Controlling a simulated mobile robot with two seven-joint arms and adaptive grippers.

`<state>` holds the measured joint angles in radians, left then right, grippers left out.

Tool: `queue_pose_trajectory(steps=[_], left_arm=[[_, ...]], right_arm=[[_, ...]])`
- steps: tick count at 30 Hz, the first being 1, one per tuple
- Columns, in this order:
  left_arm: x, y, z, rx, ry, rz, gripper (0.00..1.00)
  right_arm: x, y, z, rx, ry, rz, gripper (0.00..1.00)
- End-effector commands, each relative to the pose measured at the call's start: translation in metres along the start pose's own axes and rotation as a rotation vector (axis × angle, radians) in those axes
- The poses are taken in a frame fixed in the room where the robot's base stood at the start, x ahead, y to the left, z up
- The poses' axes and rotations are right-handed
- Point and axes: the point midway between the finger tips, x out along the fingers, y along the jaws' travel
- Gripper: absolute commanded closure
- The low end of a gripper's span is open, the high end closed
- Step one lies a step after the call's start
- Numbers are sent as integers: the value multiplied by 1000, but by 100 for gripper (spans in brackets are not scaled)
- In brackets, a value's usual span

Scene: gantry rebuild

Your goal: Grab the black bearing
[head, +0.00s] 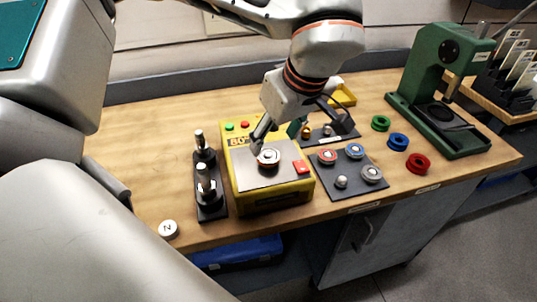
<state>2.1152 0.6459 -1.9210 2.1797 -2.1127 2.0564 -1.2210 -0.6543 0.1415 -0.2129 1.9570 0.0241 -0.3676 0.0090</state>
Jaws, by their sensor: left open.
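No bearing clearly reads as black. A dark tray (350,199) on the bench holds a red-marked bearing (327,156), a blue-marked bearing (355,151) and a grey bearing with a dark edge (372,174). A small silver knob (341,182) is at the tray's front left. Another pale-centred bearing (268,157) sits on the grey top plate of a yellow machine (274,197). My left gripper (275,138) points down just behind and above that bearing, open. Whether it touches the bearing is unclear. My right gripper is out of view.
A dark stand with two silver posts (208,180) is left of the yellow machine. Green (380,123), blue (398,141) and red (419,163) rings lie before a green press (437,85). A white puck (168,229) lies at the front left edge.

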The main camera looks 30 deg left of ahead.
Motion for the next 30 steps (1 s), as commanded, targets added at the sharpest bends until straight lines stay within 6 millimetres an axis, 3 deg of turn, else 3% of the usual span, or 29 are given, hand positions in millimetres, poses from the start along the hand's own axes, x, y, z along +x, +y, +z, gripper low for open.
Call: queue_pose_trajectory(steps=[10, 20, 25, 30], left_arm=[[45, -4, 7, 1, -3, -3, 46], [52, -4, 7, 1, -2, 0, 46], [52, -4, 7, 1, -2, 0, 87], [52, -4, 7, 1, -2, 0, 93]], right_arm=[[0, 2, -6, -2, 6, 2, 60], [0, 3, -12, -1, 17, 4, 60], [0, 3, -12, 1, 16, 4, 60], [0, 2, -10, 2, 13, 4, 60]])
